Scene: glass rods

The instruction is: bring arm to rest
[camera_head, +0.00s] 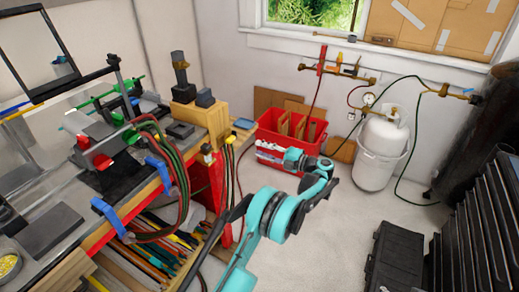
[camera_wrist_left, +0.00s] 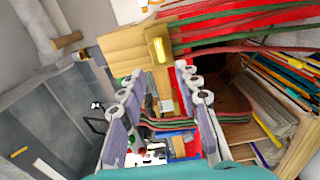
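My left arm, teal and black, rises from the bottom middle of the head view and bends back at its wrist. My left gripper (camera_head: 264,150) points left toward the workbench and is in the air in front of the red bin. In the left wrist view my left gripper (camera_wrist_left: 158,72) has its two grey fingers spread apart, with nothing held between them. The bench edge and hoses show beyond the gap. My right gripper is in neither view.
The workbench (camera_head: 63,228) on the left carries tools, hoses and blue clamps, with coloured rods (camera_head: 150,257) on a shelf below. A red bin (camera_head: 288,133), white gas tank (camera_head: 380,150) and black case (camera_head: 395,257) stand on the floor. Open floor (camera_head: 345,225) lies right of my arm.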

